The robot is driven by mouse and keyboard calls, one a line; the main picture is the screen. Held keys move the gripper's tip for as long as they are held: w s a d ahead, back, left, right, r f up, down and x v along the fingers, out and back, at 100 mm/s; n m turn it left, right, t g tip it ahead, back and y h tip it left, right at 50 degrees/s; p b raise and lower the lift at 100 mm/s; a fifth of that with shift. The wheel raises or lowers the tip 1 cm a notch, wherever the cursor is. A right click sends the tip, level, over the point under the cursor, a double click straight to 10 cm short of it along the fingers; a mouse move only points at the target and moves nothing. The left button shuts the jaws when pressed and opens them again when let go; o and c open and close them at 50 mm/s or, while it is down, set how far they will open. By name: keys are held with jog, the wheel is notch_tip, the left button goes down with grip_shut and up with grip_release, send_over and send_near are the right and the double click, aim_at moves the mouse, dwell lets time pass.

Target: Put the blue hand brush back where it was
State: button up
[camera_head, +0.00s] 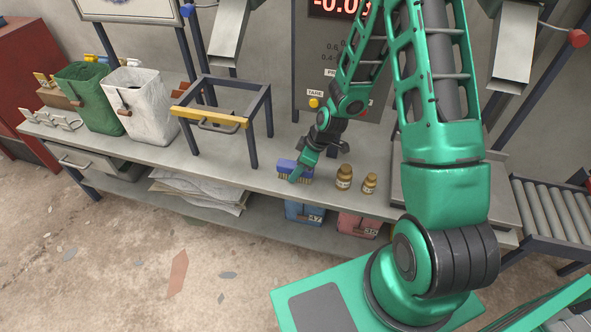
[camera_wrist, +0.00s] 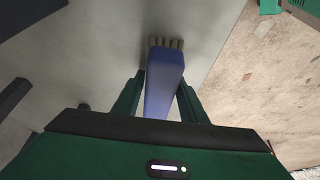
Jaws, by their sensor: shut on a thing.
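The blue hand brush (camera_head: 294,169) is at the bench top's front part, bristles down, left of two brass weights. My gripper (camera_head: 297,173) is shut on it from above. In the wrist view the blue brush (camera_wrist: 164,80) lies between the two green fingers of my gripper (camera_wrist: 160,95), with pale bristles showing at its far end. The bristles look at or just above the bench; I cannot tell whether they touch. Part of the brush is hidden by the gripper.
Two brass weights (camera_head: 344,177) stand close to the right of the brush. A dark frame with a yellow bar (camera_head: 209,117) stands to the left. Farther left are a white bag (camera_head: 143,105) and a green bag (camera_head: 88,98). The bench (camera_head: 230,172) is clear between frame and brush.

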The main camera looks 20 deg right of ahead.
jog(key=o, duration=1.1)
jog(key=v, duration=1.2)
jog(key=shift+r, duration=0.1)
jog(key=s+d+r+m+g+h, duration=0.1)
jog(key=s+d+r+m+h, duration=0.2)
jog(key=s+d+r+m, duration=0.8)
jog(key=s+r+m, duration=0.2)
jog(key=s, duration=0.6)
jog(key=s+d+r+m+g, duration=0.1)
jog(key=s+d+r+m, duration=0.1)
jog(key=s+r+m, duration=0.2)
jog(key=s+r, duration=0.3)
jog(key=s, duration=0.2)
jog(key=shift+s+g, duration=0.3)
